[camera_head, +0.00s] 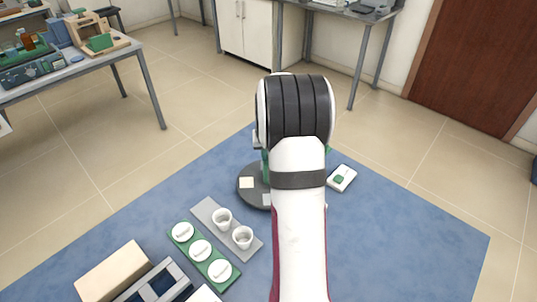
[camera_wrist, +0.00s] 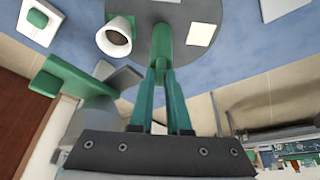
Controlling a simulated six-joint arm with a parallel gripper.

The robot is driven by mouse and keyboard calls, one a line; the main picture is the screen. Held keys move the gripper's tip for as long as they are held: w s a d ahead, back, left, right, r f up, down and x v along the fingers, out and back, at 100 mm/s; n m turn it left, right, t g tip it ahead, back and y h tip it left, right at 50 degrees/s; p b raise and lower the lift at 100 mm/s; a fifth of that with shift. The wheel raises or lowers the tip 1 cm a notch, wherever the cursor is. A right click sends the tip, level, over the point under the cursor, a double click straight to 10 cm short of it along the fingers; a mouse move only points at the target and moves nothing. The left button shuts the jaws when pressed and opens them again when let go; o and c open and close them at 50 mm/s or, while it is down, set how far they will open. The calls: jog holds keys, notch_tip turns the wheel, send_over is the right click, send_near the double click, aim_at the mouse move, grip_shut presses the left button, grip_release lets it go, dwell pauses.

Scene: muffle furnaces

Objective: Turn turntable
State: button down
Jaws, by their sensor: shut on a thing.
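The turntable is a dark grey round disc (camera_head: 250,197) on the blue mat, partly hidden behind my arm in the head view. In the wrist view the disc (camera_wrist: 185,14) fills the top, with pale square pads (camera_wrist: 201,34) and a green upright handle (camera_wrist: 164,42) near its edge. A white cup (camera_wrist: 116,34) with a dark inside shows at the disc's left side. My gripper (camera_wrist: 162,72) has its two teal fingers close together, shut on the green handle. In the head view my arm hides most of the gripper and the disc's right side.
A grey strip with two white cups (camera_head: 222,219) and a green rack with round white lids (camera_head: 200,251) lie in front. A white box with a green top (camera_head: 341,178) lies right of the turntable. The blue mat (camera_head: 420,240) is clear at right.

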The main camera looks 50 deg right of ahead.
jog(key=shift+m, duration=0.5)
jog(key=shift+m+g+h, duration=0.4)
jog(key=shift+m+g, duration=0.4)
jog(key=shift+m, duration=0.8)
jog(key=shift+w+a+m+g, duration=0.15)
jog(key=shift+m+g, duration=0.55)
jog(key=shift+m, duration=1.9)
jog(key=c, duration=0.9)
grip_release()
